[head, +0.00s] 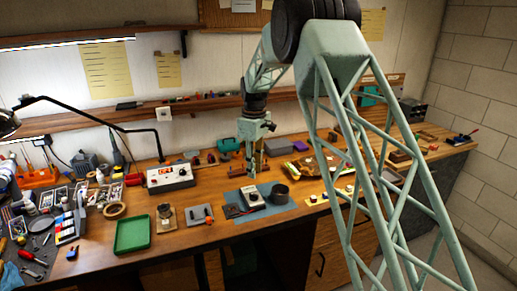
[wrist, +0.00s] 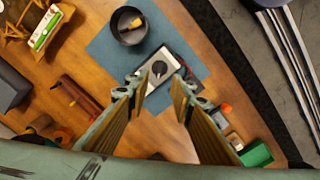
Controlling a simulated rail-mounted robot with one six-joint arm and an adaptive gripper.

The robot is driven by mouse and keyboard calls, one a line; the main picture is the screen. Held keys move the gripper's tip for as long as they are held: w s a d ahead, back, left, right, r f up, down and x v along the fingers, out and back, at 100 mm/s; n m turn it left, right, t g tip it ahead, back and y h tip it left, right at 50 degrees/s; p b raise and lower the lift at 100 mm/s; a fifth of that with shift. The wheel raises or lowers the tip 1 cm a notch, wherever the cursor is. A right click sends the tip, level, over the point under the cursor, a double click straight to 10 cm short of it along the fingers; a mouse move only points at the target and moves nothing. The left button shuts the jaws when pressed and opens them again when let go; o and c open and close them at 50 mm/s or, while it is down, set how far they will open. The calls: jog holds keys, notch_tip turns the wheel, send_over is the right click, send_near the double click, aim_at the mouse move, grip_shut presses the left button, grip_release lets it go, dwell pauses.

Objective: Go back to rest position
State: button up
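My gripper (head: 252,172) hangs pointing down over the workbench, just behind a small white meter with a dark dial (head: 252,197). In the wrist view, my gripper (wrist: 161,88) has its two fingers apart, with nothing held between them. The meter (wrist: 158,70) shows beyond the fingertips, lying on a blue mat (wrist: 104,55). My arm reaches over the bench from the right in the head view. The exact height of the fingertips above the bench is hard to tell.
A control box (head: 170,178), a green tray (head: 132,235) and a desk lamp (head: 90,108) stand left. A shelf (head: 180,107) runs behind.

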jog(key=s+d+r+m+t+b, duration=0.1)
jog(key=s+d+r+m, duration=0.1)
jog(key=s+d+r, duration=0.5)
jog(key=s+d+r+m+b, duration=0.15)
jog(key=s+d+r, duration=0.25)
jog(key=s+r, duration=0.6)
jog(key=s+d+r+m+t, duration=0.1)
jog(key=s+d+r+m, duration=0.3)
jog(key=s+r, duration=0.5)
jog(key=s+d+m+t+b, duration=0.1)
jog(key=s+d, duration=0.3)
jog(key=s, duration=0.6)
jog(key=s+d+m+b, duration=0.1)
jog(key=s+d, duration=0.2)
jog(key=s, duration=0.7)
jog(key=s+d+f+m, duration=0.1)
jog(key=s+f, duration=0.1)
jog(key=s, duration=0.7)
jog(key=s+d+f+m+t+b, duration=0.1)
jog(key=s+d+f+m, duration=0.1)
jog(key=s, duration=0.7)
jog(key=shift+s+d+f, duration=0.2)
jog(key=shift+f, duration=0.4)
